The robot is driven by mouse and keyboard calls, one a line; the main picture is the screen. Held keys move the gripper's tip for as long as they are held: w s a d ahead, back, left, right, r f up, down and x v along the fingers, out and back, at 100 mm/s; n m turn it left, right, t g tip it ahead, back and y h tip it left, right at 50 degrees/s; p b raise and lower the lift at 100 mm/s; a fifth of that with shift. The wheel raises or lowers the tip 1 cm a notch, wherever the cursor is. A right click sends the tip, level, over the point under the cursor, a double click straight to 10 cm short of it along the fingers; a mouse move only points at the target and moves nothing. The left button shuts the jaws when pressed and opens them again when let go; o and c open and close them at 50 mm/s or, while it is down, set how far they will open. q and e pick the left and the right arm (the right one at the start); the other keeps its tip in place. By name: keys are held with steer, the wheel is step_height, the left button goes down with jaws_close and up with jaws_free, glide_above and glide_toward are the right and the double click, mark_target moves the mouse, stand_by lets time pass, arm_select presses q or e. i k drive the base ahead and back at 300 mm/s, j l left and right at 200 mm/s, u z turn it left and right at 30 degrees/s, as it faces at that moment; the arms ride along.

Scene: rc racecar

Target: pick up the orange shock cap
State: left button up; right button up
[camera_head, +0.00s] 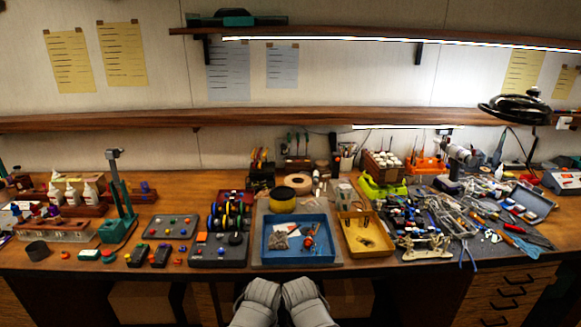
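Several small orange pieces are in view, too small for me to tell which is the shock cap. One orange piece (308,241) lies in the blue tray (273,261) at the middle of the bench. More small orange bits (178,262) lie near the bench's front edge at the left. My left gripper (262,288) and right gripper (299,288) are side by side at the bottom centre, in front of the bench and apart from these pieces. Their fingers are not clear.
A yellow tray (361,254) stands right of the blue tray. Tools and parts crowd the right of the wooden bench. A green press stand (118,229) and dark part mats (171,227) are at the left. A wooden shelf (290,119) runs above.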

mark_target(65, 255)
steer(key=u, duration=1.5)
steer(key=z, duration=1.75)
steer(key=u, duration=1.75)
